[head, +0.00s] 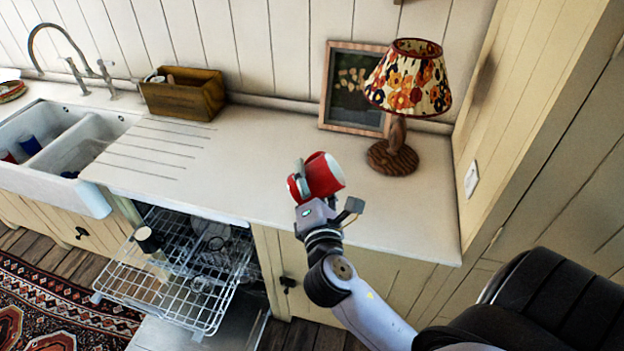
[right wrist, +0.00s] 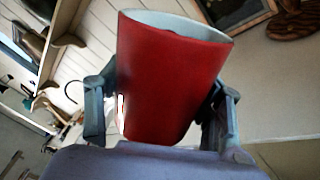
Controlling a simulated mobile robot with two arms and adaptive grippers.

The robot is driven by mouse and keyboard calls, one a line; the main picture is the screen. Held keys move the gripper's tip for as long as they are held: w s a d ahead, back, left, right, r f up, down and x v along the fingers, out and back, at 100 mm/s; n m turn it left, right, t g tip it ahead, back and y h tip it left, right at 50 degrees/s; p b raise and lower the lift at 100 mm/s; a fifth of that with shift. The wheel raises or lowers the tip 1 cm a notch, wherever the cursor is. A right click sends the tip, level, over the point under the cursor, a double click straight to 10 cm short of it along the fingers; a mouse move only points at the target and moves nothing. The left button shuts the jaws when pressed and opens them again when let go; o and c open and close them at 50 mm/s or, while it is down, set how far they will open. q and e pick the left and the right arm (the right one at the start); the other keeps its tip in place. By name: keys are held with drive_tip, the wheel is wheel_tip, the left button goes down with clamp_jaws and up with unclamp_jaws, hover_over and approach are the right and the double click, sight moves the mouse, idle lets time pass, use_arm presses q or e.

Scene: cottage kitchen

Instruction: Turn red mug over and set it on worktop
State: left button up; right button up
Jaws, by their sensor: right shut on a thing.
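The red mug (head: 323,173) has a white inside and is held tilted above the worktop (head: 260,165), to the right of the sink. In the right wrist view the mug (right wrist: 170,75) stands between my two fingers, with its open rim at the top of the picture. My right gripper (head: 318,188) is shut on the mug; its fingers also show in the right wrist view (right wrist: 160,105). Whether the mug touches the worktop is hard to tell. My left gripper is not in view.
A lamp (head: 398,150) with a floral shade and a framed picture (head: 354,118) stand at the back right. A wooden box (head: 182,95) is at the back left, near the white sink (head: 95,137). An open dishwasher rack (head: 165,285) sticks out below. The worktop around the mug is clear.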

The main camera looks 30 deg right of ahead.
drive_tip(key=n, duration=0.2)
drive_tip(key=shift+n, duration=0.3)
drive_tip(key=shift+r+n, duration=0.1)
drive_tip(key=shift+n, duration=1)
drive_tip(key=n, duration=0.4)
drive_tip(key=shift+n, duration=0.3)
drive_tip(key=shift+n, duration=0.8)
